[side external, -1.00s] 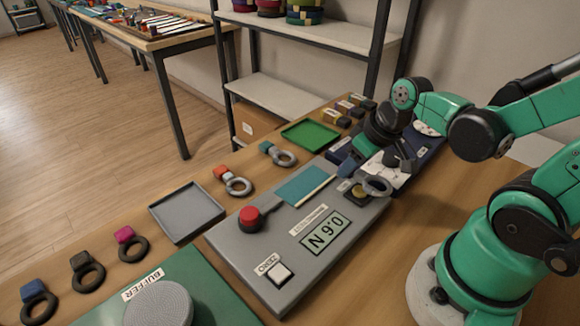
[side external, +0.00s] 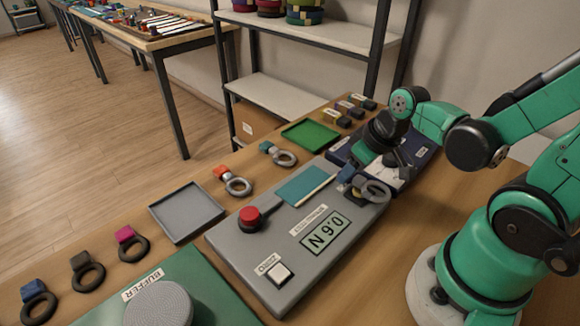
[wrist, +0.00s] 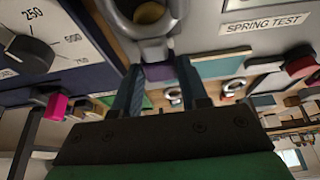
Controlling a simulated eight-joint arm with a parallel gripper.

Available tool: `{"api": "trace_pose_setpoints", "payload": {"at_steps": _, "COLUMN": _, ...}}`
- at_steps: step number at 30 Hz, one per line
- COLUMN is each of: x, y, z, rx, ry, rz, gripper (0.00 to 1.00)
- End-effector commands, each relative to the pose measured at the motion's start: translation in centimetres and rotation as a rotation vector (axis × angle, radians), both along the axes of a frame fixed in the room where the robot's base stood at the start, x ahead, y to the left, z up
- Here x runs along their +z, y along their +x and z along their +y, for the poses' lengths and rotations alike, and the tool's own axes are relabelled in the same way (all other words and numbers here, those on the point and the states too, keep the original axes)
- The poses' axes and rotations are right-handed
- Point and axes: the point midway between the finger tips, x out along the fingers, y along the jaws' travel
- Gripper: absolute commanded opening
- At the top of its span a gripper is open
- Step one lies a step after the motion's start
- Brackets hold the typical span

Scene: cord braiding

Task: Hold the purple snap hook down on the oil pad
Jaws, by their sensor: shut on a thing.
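My gripper (wrist: 160,92) is shut on the purple tab (wrist: 158,72) of the snap hook, with one finger on each side. The hook's grey metal ring (wrist: 146,25) points away from the fingers in the wrist view. In the side view the ring (side external: 375,191) is over the far right end of the grey spring tester (side external: 245,250), beside my fingers (side external: 350,175). A round brownish-yellow pad (wrist: 149,12) shows through the ring. No label names it the oil pad, and I cannot tell whether the hook touches it.
A red knob (side external: 250,217), a display (side external: 325,232) and a white button (side external: 280,273) are on the tester. A dark blue dial box (side external: 407,172) stands close behind the gripper. Several other snap hooks, a grey tray (side external: 187,212) and a green tray (side external: 311,133) are on the table.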

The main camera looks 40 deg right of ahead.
Motion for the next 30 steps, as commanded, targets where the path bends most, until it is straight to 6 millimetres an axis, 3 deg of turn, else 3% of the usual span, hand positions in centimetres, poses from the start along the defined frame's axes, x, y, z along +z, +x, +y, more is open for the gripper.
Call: {"api": "trace_pose_setpoints", "payload": {"at_steps": 30, "x": -0.61, "y": 0.04, "z": -0.01, "rx": 0.000, "ry": 0.000, "rz": 0.000, "gripper": 0.00}}
